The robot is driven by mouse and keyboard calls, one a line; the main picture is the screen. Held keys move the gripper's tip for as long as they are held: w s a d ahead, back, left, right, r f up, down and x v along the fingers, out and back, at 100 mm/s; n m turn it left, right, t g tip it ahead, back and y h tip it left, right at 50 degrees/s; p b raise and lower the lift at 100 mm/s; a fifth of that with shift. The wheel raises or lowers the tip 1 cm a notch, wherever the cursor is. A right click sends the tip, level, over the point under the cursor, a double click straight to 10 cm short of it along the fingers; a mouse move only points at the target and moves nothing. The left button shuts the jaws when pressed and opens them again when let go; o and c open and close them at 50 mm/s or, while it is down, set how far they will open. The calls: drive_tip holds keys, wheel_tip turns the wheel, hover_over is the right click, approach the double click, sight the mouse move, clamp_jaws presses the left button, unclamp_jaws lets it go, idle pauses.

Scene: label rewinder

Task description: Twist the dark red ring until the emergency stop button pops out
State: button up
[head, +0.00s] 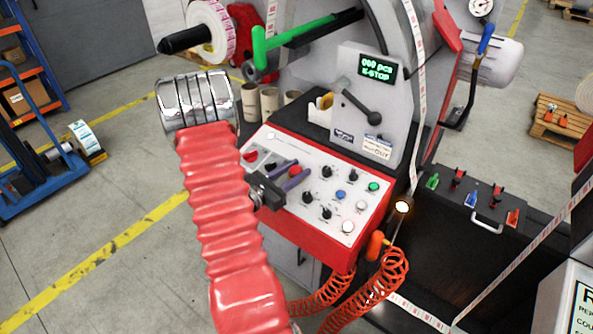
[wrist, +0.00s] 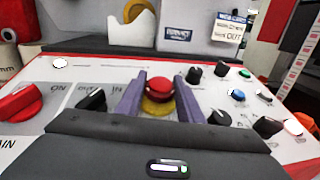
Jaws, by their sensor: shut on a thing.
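The emergency stop button (wrist: 158,81) is a red mushroom head over a yellow base (wrist: 155,108) on the white control panel, seen in the wrist view. A dark red ring (wrist: 160,95) shows at its lower edge. My gripper (wrist: 160,84) has its two purple fingers at the left and right sides of the button, shut on it. In the head view my gripper (head: 289,176) reaches the panel from the left, and the red button (head: 296,170) shows partly between the fingers.
A red rotary switch (wrist: 20,102) and a black knob (wrist: 92,98) sit left of the button. Several black knobs and a blue button (head: 340,194) lie to the right. A black lever (head: 362,108) stands above the panel, and orange coiled hoses (head: 372,292) hang below.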

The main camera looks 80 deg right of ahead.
drive_tip(key=shift+m+g+y, duration=1.6)
drive_tip(key=shift+m+g, duration=0.2)
drive_tip(key=shift+m, duration=0.3)
drive_tip(key=shift+a+m+g+y, duration=0.1)
drive_tip(key=shift+m+g+y, duration=0.8)
drive_tip(key=shift+m+y, duration=0.7)
drive_tip(key=shift+s+m+y, duration=0.1)
drive_tip(key=shift+m+y, duration=0.2)
drive_tip(key=shift+y, duration=0.3)
drive_tip(key=o, duration=1.1)
drive_tip(key=shift+c, duration=0.2)
drive_tip(key=v, duration=1.3)
drive_tip(key=shift+w+f, duration=0.3)
drive_tip(key=shift+w+a, duration=0.15)
